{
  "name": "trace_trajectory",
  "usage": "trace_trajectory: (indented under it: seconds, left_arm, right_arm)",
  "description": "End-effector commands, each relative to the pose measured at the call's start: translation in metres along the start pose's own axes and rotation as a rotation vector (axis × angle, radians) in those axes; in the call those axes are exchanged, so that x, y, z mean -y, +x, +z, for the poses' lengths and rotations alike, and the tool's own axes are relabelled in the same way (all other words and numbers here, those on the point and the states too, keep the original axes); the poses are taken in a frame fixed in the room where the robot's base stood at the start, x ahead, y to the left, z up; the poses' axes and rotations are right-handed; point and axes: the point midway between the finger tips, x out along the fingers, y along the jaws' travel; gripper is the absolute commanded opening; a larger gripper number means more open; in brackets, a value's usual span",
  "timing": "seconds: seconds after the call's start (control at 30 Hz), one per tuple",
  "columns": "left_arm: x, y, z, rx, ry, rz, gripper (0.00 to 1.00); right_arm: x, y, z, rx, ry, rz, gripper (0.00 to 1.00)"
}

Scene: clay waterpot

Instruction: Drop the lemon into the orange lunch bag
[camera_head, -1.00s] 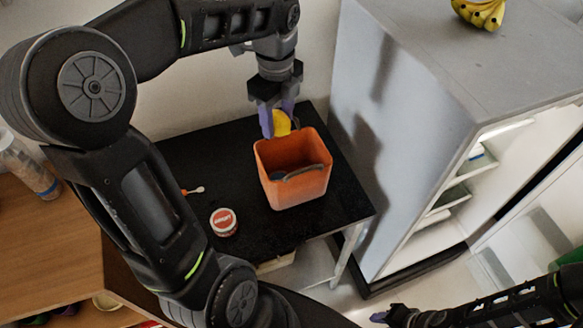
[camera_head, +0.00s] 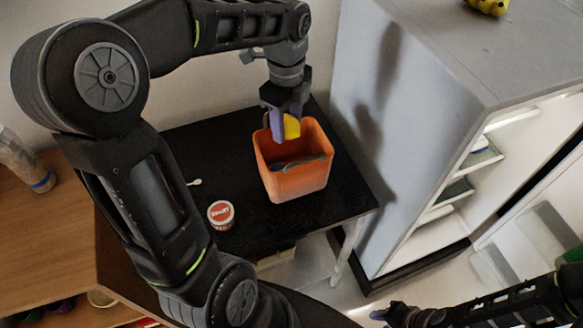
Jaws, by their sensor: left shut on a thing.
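The lemon (camera_head: 291,127) is yellow and shows between the purple fingers of my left gripper (camera_head: 283,128), which is shut on it. The orange lunch bag (camera_head: 302,182) is an open-topped box shape on the black table. The gripper and lemon are at the bag's back rim and overlap its opening in the view; I cannot tell how deep they are. A dark handle or strap lies across the inside of the bag. My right gripper (camera_head: 380,315) shows only as a small tip at the lower right, and its jaws are unclear.
A white tub with a red lid (camera_head: 221,214) stands on the black table (camera_head: 250,235) left of the bag. A grey fridge (camera_head: 400,120) with an open door stands to the right, bananas (camera_head: 488,5) on top. A wooden cabinet (camera_head: 50,240) is at the left.

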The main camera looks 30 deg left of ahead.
Motion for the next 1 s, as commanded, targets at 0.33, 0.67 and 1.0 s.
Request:
trace_trajectory:
  seconds: [0.33,0.67,1.0]
  left_arm:
    - [0.0000,0.0156,0.0000,0.000,0.000,0.000,0.06]
    - [-0.0001,0.0152,0.0000,0.000,0.000,0.000,0.62]
    - [-0.0001,0.0154,0.0001,0.000,0.000,0.000,0.73]
  right_arm:
    - [-0.0026,0.0107,-0.0018,-0.004,-0.004,-0.005,0.36]
    - [-0.0027,0.0105,-0.0018,-0.004,-0.003,-0.004,0.36]
    - [-0.0028,0.0106,-0.0017,-0.003,-0.003,-0.004,0.36]
